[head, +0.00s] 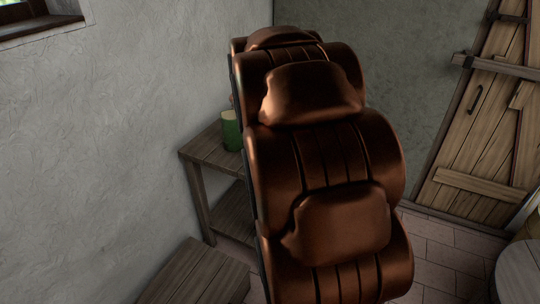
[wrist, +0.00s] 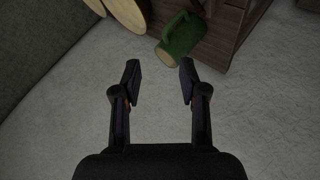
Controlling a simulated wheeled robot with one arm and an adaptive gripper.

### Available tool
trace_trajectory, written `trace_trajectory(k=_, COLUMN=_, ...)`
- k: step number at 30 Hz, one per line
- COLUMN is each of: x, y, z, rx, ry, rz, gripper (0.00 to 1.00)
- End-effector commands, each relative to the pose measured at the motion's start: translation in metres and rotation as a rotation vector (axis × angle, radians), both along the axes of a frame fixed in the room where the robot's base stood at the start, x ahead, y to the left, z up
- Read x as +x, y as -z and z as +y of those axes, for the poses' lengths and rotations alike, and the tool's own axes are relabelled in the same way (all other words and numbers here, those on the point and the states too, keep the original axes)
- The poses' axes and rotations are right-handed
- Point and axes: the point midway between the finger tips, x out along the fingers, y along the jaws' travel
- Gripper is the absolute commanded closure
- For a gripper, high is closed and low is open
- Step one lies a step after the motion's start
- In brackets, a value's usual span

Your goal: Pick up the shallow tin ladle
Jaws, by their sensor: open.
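I cannot make out the shallow tin ladle in either view. My gripper (wrist: 159,82) is open in the wrist view, with nothing between its two fingers and a pale rough surface behind them. A green mug with a handle (wrist: 180,38) shows just beyond the fingertips, apart from them. My gripper cannot be made out in the head view. The middle of that view is blocked, so whatever lies behind is hidden.
A green vessel (head: 231,131) stands on a wooden shelf table (head: 205,152) against the plaster wall (head: 150,130). A low wooden piece (head: 200,278) is in front. A plank door (head: 475,130) and a round top (head: 520,270) are at right. Pale round pieces (wrist: 128,14) top the wrist view.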

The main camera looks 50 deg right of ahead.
Motion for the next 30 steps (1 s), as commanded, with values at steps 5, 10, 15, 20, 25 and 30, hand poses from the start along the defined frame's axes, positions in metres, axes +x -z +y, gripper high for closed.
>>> trace_trajectory(k=5, x=0.032, y=0.038, z=-0.06, rx=-0.123, ry=-0.173, rz=-0.059, gripper=0.57)
trace_trajectory(k=10, x=0.047, y=0.08, z=-0.093, rx=-0.191, ry=-0.379, rz=-0.1, gripper=0.57)
trace_trajectory(k=15, x=0.042, y=0.129, z=-0.107, rx=-0.2, ry=-0.571, rz=-0.136, gripper=0.57)
trace_trajectory(k=20, x=0.029, y=0.161, z=-0.107, rx=-0.179, ry=-0.696, rz=-0.163, gripper=0.57)
trace_trajectory(k=25, x=0.024, y=0.174, z=-0.103, rx=-0.165, ry=-0.755, rz=-0.179, gripper=0.57)
trace_trajectory(k=30, x=0.037, y=0.179, z=-0.103, rx=-0.165, ry=-0.765, rz=-0.183, gripper=0.57)
